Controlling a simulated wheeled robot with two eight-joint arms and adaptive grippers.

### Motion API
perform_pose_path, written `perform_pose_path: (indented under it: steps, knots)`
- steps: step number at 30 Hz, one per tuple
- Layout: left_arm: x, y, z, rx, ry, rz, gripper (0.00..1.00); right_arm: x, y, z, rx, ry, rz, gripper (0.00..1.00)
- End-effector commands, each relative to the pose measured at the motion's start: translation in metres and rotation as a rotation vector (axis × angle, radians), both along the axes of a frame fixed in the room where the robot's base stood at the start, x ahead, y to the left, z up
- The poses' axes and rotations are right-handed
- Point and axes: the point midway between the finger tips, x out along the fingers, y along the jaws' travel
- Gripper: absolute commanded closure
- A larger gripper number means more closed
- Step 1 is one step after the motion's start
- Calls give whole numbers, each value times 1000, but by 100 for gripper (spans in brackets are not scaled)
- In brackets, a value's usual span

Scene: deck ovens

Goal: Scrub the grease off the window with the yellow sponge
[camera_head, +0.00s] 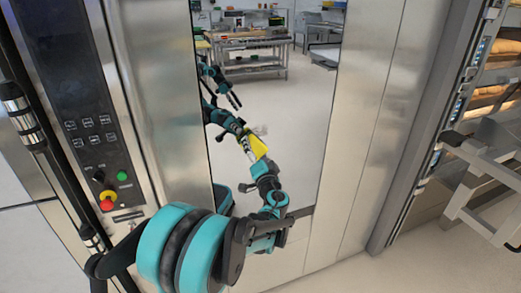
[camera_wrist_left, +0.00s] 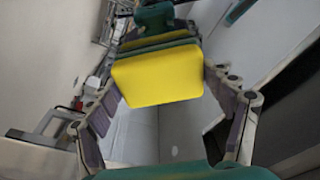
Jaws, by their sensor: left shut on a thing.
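My left gripper (camera_head: 260,161) is shut on the yellow sponge (camera_head: 259,146), in front of the tall window (camera_head: 300,130) of the oven door. In the left wrist view the sponge (camera_wrist_left: 158,76) sits between the two fingers of the left gripper (camera_wrist_left: 163,85), its yellow face towards the camera and a green layer behind. It is at or very near the glass, where its mirror image shows; I cannot tell if it touches. A faint greyish grease smear (camera_head: 261,130) shows just above the sponge. My right gripper is not directly in view.
A control panel (camera_head: 92,140) with a red-and-yellow stop button (camera_head: 107,200) stands left of the window. A metal rack (camera_head: 490,170) with bread stands at the right. The window mirrors the room, a work table and robot arms. Floor is clear at lower right.

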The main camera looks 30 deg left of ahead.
Motion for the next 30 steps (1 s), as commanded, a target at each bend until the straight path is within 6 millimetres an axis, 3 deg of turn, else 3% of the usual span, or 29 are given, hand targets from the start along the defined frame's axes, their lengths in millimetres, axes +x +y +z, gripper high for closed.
perform_pose_path:
  steps: [8, 20, 30]
  knots:
    - [-10, 11, 2, 0, 0, 2, 42, 0, 0, 1, 0, 0, 0, 60]
    - [-11, 10, 30, 0, 0, 3, 42, 0, 0, 23, 0, 0, 0, 60]
    - [4, -5, 28, 0, 0, -1, 42, 0, 0, 19, 0, 0, 0, 60]
